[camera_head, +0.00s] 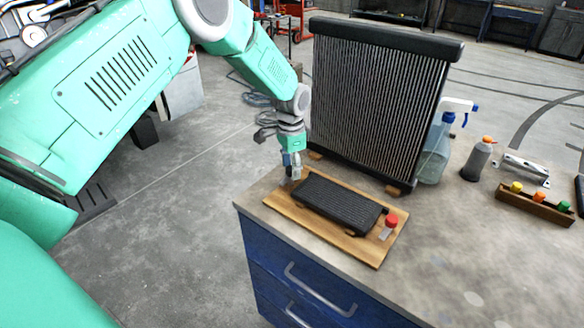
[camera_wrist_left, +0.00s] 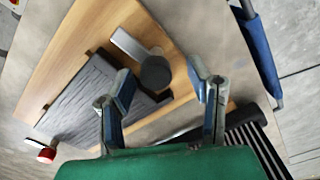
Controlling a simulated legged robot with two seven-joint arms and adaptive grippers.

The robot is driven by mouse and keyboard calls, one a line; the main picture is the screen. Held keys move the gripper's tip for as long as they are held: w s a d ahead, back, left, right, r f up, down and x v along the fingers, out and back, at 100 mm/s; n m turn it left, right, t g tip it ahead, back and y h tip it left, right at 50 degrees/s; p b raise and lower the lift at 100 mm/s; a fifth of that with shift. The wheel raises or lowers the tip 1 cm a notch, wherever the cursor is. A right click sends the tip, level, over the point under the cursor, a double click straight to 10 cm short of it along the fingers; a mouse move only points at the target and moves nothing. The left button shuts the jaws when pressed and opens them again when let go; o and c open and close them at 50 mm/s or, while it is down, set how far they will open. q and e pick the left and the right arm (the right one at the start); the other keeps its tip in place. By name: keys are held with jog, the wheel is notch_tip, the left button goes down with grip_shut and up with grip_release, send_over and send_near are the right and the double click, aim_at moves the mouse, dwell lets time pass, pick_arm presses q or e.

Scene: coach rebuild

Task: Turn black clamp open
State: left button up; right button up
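The black clamp (camera_wrist_left: 155,74) shows in the left wrist view as a round black knob beside a flat grey metal piece on the wooden board (camera_wrist_left: 60,60). My left gripper (camera_wrist_left: 160,82) is open, with one blue-padded finger on each side of the knob; I cannot tell whether they touch it. In the head view my left gripper (camera_head: 292,172) points down over the board's far left corner and hides the black clamp. A small dark finned core (camera_head: 338,203) lies on the board (camera_head: 370,248). My right gripper is not in view.
A red-topped clamp (camera_head: 391,221) sits at the core's other end. A large radiator (camera_head: 375,100) stands close behind the board. A spray bottle (camera_head: 435,148), a grey bottle (camera_head: 478,160) and a wooden rack (camera_head: 535,205) stand right. The front right bench top is clear.

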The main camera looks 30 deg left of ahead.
aim_at(291, 167)
pick_arm(q)
jog(key=shift+r, duration=0.2)
notch_tip(291, 167, up, 11)
jog(key=shift+r, duration=0.2)
jog(key=shift+a, duration=0.1)
dwell(0.4)
